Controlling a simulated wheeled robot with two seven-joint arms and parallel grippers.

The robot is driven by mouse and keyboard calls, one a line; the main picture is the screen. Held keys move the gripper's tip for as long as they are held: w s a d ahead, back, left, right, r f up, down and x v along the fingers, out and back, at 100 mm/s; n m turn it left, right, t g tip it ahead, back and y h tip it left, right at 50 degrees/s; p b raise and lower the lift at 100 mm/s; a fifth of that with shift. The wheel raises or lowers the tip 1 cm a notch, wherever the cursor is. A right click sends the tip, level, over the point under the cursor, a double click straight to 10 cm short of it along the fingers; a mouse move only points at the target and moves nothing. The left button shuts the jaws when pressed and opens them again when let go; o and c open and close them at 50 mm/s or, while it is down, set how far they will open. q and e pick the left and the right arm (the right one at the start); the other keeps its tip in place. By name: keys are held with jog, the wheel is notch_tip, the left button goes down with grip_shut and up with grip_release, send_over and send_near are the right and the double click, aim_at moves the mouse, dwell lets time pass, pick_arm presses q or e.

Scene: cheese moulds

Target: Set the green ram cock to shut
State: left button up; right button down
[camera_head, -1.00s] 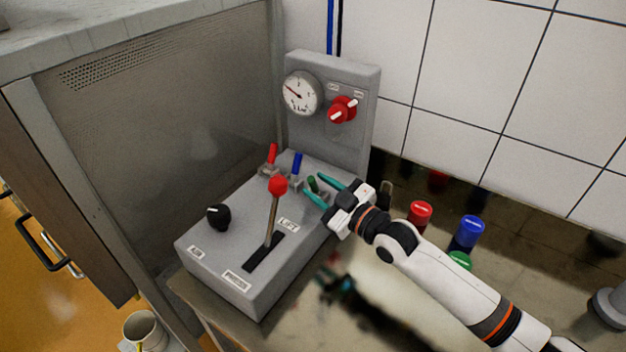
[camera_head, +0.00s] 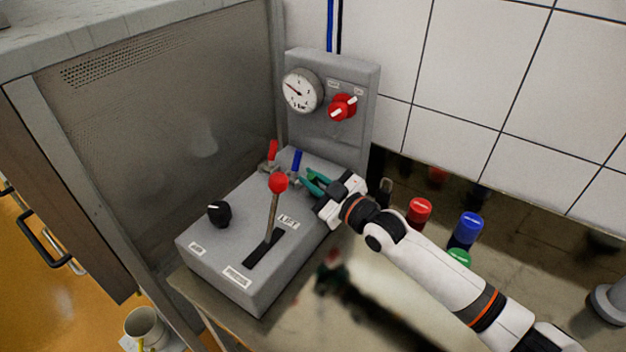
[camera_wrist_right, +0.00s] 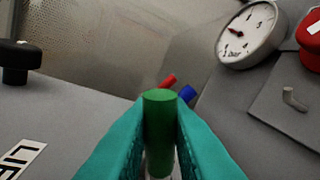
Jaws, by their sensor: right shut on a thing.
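The green ram cock's handle (camera_wrist_right: 160,118) stands between the teal fingers in the right wrist view, its round end towards the camera. My right gripper (camera_head: 313,182) is shut on it at the back right of the grey control box (camera_head: 222,255). In the head view the fingers mostly hide the green handle. The red cock (camera_head: 272,150) and the blue cock (camera_head: 297,160) stand to its left in the same row. Both also show beyond the green handle in the wrist view. My left gripper is not in view.
A red-knobbed lever (camera_head: 278,183) rises from the box close to the gripper's left. A black knob (camera_head: 219,213) is at the box's left. Behind stand a gauge (camera_head: 301,91) and a red switch (camera_head: 343,108). Red (camera_head: 419,210) and blue (camera_head: 467,229) capped items lie beyond my right arm.

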jog(key=shift+w+d+r+m+h, duration=0.15)
jog(key=shift+w+d+m, duration=0.1)
jog(key=shift+m, duration=0.35)
jog(key=shift+w+d+m+h, duration=0.15)
jog(key=shift+w+m, duration=0.1)
jog(key=shift+m, duration=0.35)
jog(key=shift+w+d+m+g+b, duration=0.15)
jog(key=shift+w+m+g+b, duration=0.15)
jog(key=shift+m, duration=0.3)
jog(key=shift+w+d+m+g+b, duration=0.2)
jog(key=shift+m+b, duration=0.1)
jog(key=shift+m, duration=0.3)
jog(key=shift+w+d+m+g+b, duration=0.25)
jog(key=shift+w+m+b, duration=0.2)
jog(key=shift+m, duration=0.55)
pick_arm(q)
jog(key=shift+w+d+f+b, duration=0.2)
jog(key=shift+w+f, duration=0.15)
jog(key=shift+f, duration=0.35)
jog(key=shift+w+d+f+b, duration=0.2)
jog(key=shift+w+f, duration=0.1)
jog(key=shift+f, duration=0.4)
pick_arm(e)
jog(key=shift+w+d+f+m+g, duration=0.25)
jog(key=shift+w+m+g, duration=0.1)
jog(key=shift+m, duration=0.45)
jog(key=c, duration=1.4)
grip_release()
